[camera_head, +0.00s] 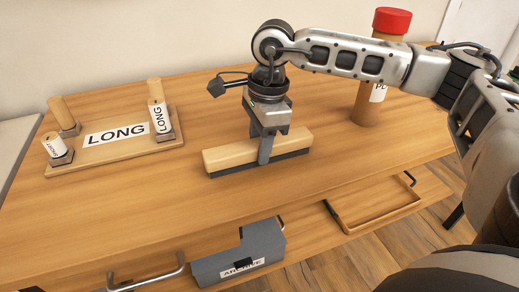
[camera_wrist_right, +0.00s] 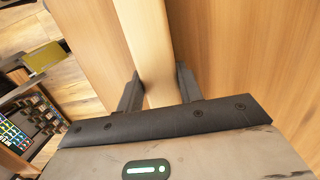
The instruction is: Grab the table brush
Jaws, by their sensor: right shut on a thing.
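The table brush (camera_head: 225,157) has a long pale wooden block with a dark strip along its underside. It lies on the wooden table near the middle. My right gripper (camera_head: 265,158) comes down from above and is shut on the brush's wooden block near its middle. In the right wrist view the pale block (camera_wrist_right: 146,40) runs between the two dark fingers (camera_wrist_right: 158,90). The brush appears to be resting on the tabletop; I cannot tell whether there is any gap under it. My left gripper is not in view.
A wooden board labelled LONG (camera_head: 95,152) with several upright pegs stands at the left. A brown tube with a red cap (camera_head: 392,22) stands at the back right. A grey ARCHIVE box (camera_head: 225,268) and an open wooden tray (camera_head: 395,213) are at the front, lower down.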

